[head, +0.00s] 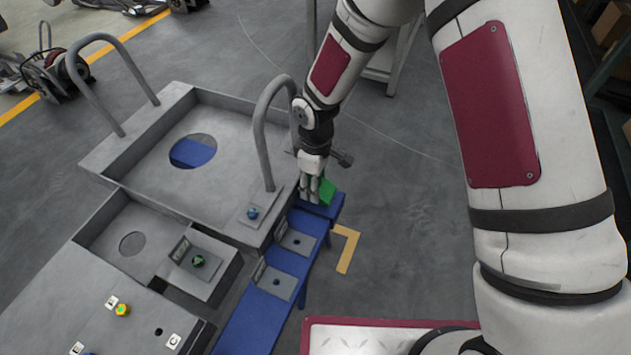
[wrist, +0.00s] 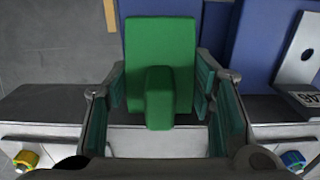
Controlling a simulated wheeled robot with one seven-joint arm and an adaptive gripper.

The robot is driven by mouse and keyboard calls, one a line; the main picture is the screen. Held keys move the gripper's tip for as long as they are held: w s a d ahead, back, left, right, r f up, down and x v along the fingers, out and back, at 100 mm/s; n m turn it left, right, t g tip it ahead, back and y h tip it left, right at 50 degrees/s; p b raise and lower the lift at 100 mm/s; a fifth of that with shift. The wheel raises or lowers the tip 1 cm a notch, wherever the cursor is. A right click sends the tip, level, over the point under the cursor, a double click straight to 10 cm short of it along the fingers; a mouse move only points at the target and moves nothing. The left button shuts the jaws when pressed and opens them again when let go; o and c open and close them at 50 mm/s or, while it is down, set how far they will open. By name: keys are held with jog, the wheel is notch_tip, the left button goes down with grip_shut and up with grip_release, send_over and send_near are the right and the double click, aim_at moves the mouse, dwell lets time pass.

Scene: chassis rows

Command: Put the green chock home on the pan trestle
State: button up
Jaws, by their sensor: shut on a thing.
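The green chock (wrist: 160,60) is a block with a narrower raised part, held between the finger pads in the wrist view. My gripper (wrist: 160,92) is shut on it. In the head view the chock (head: 327,191) shows at my gripper (head: 318,188), over the far end of the blue trestle (head: 245,325). Whether the chock touches the trestle, I cannot tell. The trestle carries two grey plates with dark holes, a farther one (head: 297,242) and a nearer one (head: 277,283). In the wrist view, blue trestle surface (wrist: 220,28) shows beyond and right of the chock.
A grey chassis (head: 225,115) with tall looped handles (head: 262,125) stands left of the trestle. A yellow floor mark (head: 347,248) lies right of the trestle, where the floor is clear.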

jog(key=shift+f+b, duration=0.75)
jog(key=shift+f, duration=0.3)
dwell(0.5)
jog(key=o, duration=1.4)
notch_tip(320, 180, up, 12)
jog(key=shift+r, duration=0.1)
